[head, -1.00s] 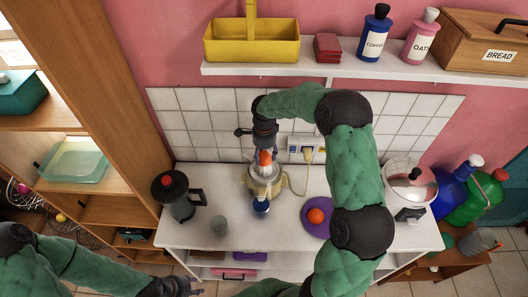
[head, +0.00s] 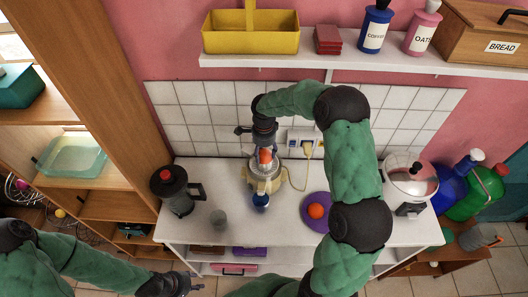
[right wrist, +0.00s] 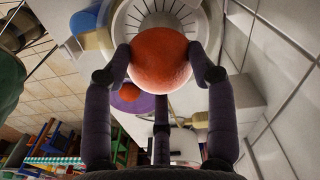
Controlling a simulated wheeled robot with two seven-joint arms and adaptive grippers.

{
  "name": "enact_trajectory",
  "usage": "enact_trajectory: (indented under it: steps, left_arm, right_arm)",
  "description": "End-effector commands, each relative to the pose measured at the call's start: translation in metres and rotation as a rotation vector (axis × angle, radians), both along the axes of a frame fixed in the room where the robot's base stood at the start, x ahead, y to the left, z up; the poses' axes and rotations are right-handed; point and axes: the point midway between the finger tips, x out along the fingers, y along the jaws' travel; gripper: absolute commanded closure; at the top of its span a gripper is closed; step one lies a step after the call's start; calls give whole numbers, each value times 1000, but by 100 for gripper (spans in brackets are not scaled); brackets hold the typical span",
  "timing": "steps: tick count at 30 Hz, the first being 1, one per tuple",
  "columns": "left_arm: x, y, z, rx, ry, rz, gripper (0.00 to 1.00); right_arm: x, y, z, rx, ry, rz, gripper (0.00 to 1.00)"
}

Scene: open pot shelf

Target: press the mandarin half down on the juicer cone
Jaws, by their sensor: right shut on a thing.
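The juicer (head: 264,183), with a cream body and a blue cup at its front, stands on the white counter below the tiles. My right gripper (right wrist: 160,65) is shut on the orange mandarin half (right wrist: 160,58), with fingers on both sides of it. In the head view the mandarin half (head: 265,156) is over the middle of the juicer. The juicer's slotted bowl (right wrist: 150,13) shows behind it in the right wrist view. The cone is hidden, so I cannot tell whether fruit and cone touch. My left gripper (head: 188,284) is low at the left, away from the counter, its opening unclear.
A white cord runs to the wall socket (head: 304,146). A lidded pot (head: 411,178) stands further right.

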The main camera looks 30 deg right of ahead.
Motion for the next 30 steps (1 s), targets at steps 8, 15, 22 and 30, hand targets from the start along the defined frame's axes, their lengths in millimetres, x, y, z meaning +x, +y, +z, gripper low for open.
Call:
enact_trajectory:
  steps: [8, 15, 22, 30]
  left_arm:
    - [0, 0, -7, 0, 0, 0, 60]
    - [0, 0, -12, 0, 0, 0, 60]
    - [0, 0, -17, 0, 0, 0, 60]
    - [0, 0, -17, 0, 0, 0, 60]
  right_arm:
    - [0, 0, -8, 0, 0, 0, 72]
    - [0, 0, -14, 0, 0, 0, 72]
    - [0, 0, -20, 0, 0, 0, 72]
    - [0, 0, -21, 0, 0, 0, 72]
